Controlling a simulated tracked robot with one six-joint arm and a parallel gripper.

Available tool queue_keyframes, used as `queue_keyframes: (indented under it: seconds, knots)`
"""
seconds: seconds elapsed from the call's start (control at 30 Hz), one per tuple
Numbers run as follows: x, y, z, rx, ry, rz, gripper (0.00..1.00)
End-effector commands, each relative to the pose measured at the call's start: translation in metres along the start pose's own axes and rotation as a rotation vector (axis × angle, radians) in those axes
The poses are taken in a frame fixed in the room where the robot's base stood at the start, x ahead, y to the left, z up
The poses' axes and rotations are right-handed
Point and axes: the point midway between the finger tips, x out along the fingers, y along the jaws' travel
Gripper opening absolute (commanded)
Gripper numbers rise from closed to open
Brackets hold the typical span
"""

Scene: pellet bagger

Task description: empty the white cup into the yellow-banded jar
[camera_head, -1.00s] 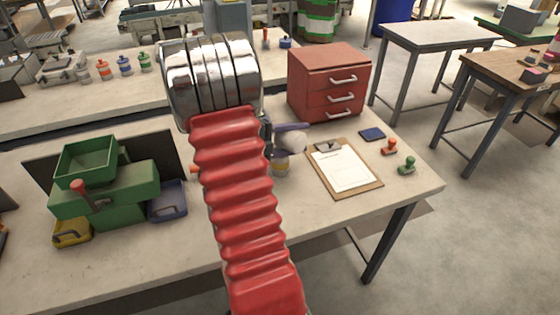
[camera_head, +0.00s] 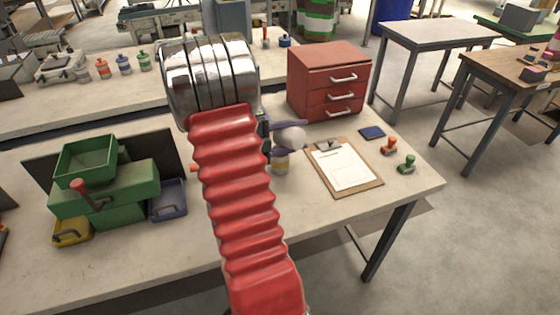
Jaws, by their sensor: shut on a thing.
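The white cup (camera_head: 292,138) shows as a small pale rounded shape just right of my red-sleeved arm. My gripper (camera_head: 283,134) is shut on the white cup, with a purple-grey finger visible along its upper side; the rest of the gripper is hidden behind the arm. The cup appears tipped, but its mouth and contents cannot be made out. The yellow-banded jar (camera_head: 281,163) stands on the bench directly below the cup, partly hidden at its left by the arm. I cannot tell whether cup and jar touch.
A clipboard (camera_head: 355,178) lies right of the jar. A red drawer cabinet (camera_head: 310,101) stands behind. Red (camera_head: 389,146) and green (camera_head: 407,165) stamps and a dark blue pad (camera_head: 372,132) are at the right. A green machine (camera_head: 130,192) with trays stands left.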

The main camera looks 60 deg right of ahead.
Motion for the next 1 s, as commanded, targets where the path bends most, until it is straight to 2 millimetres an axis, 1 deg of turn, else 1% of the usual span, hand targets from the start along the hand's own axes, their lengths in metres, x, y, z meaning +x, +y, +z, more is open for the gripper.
queue_keyframes:
  seconds: [1.0]
  knots:
    - [-0.0037, -0.0043, 0.0023, -0.099, 0.024, -0.044, 0.23]
